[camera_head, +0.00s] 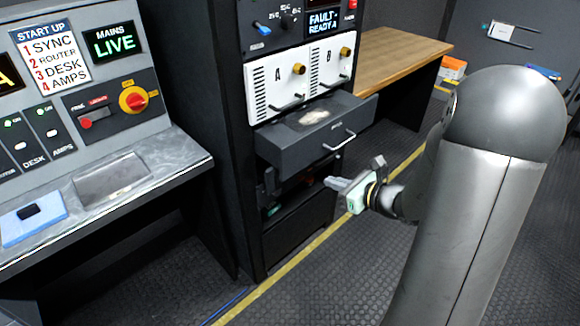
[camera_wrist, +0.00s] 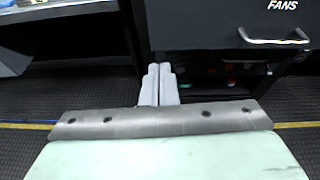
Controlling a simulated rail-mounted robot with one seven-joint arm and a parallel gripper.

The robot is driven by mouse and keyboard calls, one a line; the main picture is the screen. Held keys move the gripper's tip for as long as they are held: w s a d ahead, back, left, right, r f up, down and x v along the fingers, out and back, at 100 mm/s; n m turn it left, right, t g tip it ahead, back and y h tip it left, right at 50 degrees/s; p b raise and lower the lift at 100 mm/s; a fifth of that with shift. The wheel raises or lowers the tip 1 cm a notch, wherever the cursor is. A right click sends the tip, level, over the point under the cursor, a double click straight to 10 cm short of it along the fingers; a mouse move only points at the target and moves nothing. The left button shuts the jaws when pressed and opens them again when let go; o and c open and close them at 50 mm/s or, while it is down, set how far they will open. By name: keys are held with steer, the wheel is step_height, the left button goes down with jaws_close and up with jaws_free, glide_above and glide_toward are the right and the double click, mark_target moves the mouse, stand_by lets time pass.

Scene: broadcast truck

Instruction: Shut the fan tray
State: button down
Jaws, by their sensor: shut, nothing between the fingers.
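The fan tray (camera_head: 294,150) is a dark grey drawer pulled out of the rack, with a metal bar handle (camera_head: 340,140) on its front. In the wrist view the tray front (camera_wrist: 190,22) fills the top right, with the word FANS and its handle (camera_wrist: 273,37). My gripper (camera_head: 332,184) is in front of the rack, below the tray's handle and apart from it. In the wrist view its fingers (camera_wrist: 159,72) are together with nothing between them, below and left of the handle.
The rack (camera_head: 245,130) holds white units A and B (camera_head: 300,78) above the tray and a dark open bay below. A console desk (camera_head: 185,160) stands at left. A wooden bench (camera_head: 395,50) is behind right. Floor in front is clear.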

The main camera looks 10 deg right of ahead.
steer(key=p, duration=0.2)
glide_toward(292, 163)
steer(key=shift+m, duration=0.3)
steer(key=x, duration=0.6)
steer(key=shift+w+a, duration=0.1)
steer(key=shift+a, duration=0.15)
